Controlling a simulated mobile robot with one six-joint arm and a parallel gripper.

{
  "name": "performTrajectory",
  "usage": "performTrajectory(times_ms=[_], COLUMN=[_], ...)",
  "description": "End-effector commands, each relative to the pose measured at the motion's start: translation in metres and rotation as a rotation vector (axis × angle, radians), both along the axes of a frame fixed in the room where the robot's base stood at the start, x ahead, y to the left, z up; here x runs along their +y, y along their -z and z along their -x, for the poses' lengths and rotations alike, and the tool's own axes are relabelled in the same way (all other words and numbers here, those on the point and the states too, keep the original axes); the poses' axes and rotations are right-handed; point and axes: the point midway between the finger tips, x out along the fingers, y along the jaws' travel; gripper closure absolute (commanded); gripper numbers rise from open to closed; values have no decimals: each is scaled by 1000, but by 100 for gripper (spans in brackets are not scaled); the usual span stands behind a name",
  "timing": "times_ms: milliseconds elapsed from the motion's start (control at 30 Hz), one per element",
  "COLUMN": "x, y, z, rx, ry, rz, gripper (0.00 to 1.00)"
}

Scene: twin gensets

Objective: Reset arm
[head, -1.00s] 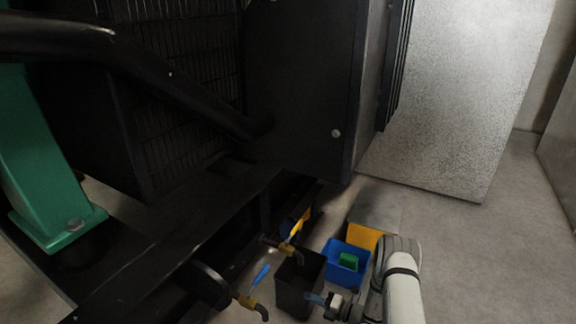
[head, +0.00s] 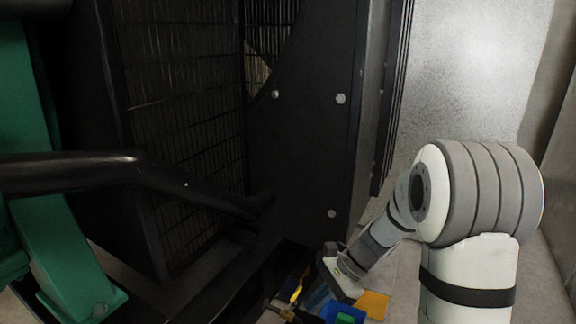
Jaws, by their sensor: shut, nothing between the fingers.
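My arm rises at the right of the head view and bends at a large grey-ringed joint. Its forearm reaches down and left to my gripper (head: 319,295), low in the picture. The fingers are small and partly lost against the dark and blue things behind them. They look shut and empty. The gripper is in front of the bins and beside the genset's dark frame; I cannot tell how far it is from them.
A blue bin (head: 329,311) with a green object (head: 345,318) and a yellow bin (head: 374,304) show at the bottom edge. A yellow-handled valve (head: 297,291) is left of them. The black genset housing (head: 300,160) and a black pipe (head: 80,170) fill the left.

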Motion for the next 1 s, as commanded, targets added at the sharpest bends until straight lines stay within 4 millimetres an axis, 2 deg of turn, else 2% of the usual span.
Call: performTrajectory(times_ms=[33, 100, 300, 500, 600, 700, 800, 1000], x=[-4, -11, -34, -60, -72, -81, -84, -87], y=[-36, -64, -137, -202, -226, -242, -251, -253], z=[12, 29, 74, 114, 129, 140, 145, 148], rx=[-69, -159, -405, -622, -705, -762, -797, -809], ry=[-65, -164, -456, -751, -879, -979, -1041, -1069], rz=[38, 93, 257, 431, 511, 573, 612, 629], gripper=[100, 100, 100, 100, 100, 100, 100, 100])
